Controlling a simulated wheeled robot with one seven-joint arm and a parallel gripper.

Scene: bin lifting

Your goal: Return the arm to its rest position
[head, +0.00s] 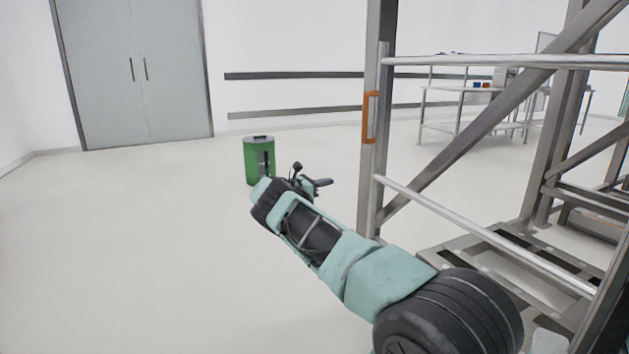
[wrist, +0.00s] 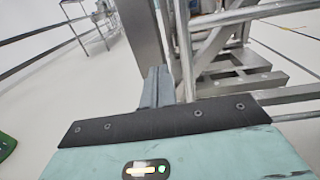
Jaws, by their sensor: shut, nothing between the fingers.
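My arm (head: 375,275) is in teal covers and reaches from the lower right toward the middle of the head view. My gripper (head: 322,183) is at its far end, small and dark, in front of the metal frame's post. In the wrist view the grey fingers of my gripper (wrist: 157,80) are together and hold nothing. A green bin (head: 251,160) with a grey lid stands upright on the floor behind the arm's end. My arm hides part of its lower right. A green edge of the bin (wrist: 5,146) also shows at the left of the wrist view.
A grey metal frame (head: 372,150) with rails and an orange handle (head: 370,117) stands close on the right of my arm. It also fills the upper middle of the wrist view (wrist: 143,38). A workbench (head: 458,90) is at the back right. Open floor lies to the left.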

